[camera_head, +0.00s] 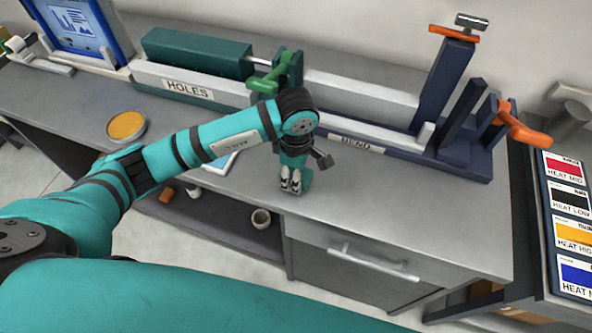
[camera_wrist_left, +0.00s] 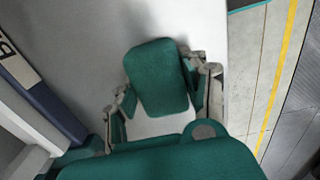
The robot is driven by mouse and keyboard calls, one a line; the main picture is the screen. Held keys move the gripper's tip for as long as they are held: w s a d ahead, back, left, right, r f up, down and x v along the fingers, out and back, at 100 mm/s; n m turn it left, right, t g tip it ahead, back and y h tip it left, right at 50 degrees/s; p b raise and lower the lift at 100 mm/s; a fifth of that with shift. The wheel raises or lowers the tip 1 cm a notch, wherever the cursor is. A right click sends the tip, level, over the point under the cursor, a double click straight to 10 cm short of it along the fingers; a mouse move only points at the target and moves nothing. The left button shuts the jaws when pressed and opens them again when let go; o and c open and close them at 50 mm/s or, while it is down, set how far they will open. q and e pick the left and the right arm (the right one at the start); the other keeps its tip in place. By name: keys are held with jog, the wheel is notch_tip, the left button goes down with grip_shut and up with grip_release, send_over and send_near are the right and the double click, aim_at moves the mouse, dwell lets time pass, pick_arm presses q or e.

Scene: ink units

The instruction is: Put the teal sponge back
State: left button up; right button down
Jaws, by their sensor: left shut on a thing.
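The teal sponge (camera_wrist_left: 157,78) is a dark green rounded block in the left wrist view. It sits between the two fingers of my left gripper (camera_wrist_left: 163,92), which is shut on it. In the head view my left gripper (camera_head: 291,181) points down over the grey worktop, in front of the bench tools. The sponge is mostly hidden by the gripper there. I cannot tell whether the sponge touches the worktop. My right gripper is not in view.
A green tool marked HOLES (camera_head: 190,88) and a navy tool marked BEND (camera_head: 360,144) stand along the back of the worktop (camera_head: 400,205). A round dish with a yellow-orange top (camera_head: 126,125) stands at the left. The worktop's front right is clear.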

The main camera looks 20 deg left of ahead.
pick_arm(q)
jog(key=shift+f, duration=0.1)
jog(key=shift+f, duration=0.15)
jog(key=o, duration=1.1)
jog(key=shift+r, duration=0.2)
jog(key=shift+r, duration=0.15)
notch_tip(320, 180, up, 11)
jog(key=b, duration=0.3)
jog(key=shift+f, duration=0.2)
jog(key=shift+s+r, duration=0.1)
jog(key=shift+r, duration=0.5)
